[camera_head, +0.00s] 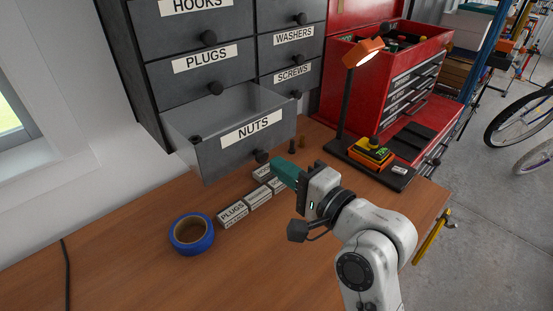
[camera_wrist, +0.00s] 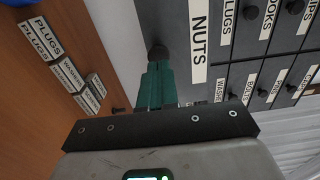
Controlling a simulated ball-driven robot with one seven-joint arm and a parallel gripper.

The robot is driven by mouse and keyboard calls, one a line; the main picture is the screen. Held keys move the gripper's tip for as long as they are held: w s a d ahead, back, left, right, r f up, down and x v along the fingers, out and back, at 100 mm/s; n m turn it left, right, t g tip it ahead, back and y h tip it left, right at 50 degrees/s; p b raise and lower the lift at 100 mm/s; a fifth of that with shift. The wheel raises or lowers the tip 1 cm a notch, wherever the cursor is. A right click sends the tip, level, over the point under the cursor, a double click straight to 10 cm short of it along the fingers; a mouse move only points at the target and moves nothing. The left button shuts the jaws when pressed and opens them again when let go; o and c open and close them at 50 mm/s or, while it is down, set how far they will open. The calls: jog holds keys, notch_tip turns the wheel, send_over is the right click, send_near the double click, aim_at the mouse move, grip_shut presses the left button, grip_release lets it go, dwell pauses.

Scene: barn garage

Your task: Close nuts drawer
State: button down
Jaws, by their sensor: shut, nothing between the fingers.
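The nuts drawer (camera_head: 228,138) is pulled out of the dark cabinet in the head view. It has a grey front with a white NUTS label and a round black knob (camera_head: 262,156). In the wrist view the drawer front (camera_wrist: 178,28) and its knob (camera_wrist: 158,53) lie just past my fingertips. My gripper (camera_head: 276,167) has teal fingers that are shut with nothing held. It is just right of and below the knob in the head view. In the wrist view the fingertips (camera_wrist: 158,66) point at the knob; I cannot tell whether they touch it.
A blue tape roll (camera_head: 191,234) and small labelled boxes (camera_head: 233,215) lie on the wooden bench below the drawer. A lamp (camera_head: 345,110), a yellow-red device (camera_head: 372,152) and a red toolbox (camera_head: 345,75) stand to the right. The bench front is clear.

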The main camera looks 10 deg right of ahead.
jog(key=shift+x, duration=0.95)
send_near(233, 127)
jog(key=w+a, duration=0.2)
jog(key=a, duration=0.1)
jog(key=w+a+r, duration=0.1)
jog(key=a, duration=0.1)
jog(key=shift+w+a, duration=0.25)
jog(key=shift+w, duration=0.05)
jog(key=shift+w+r, duration=0.1)
jog(key=shift+r, duration=0.25)
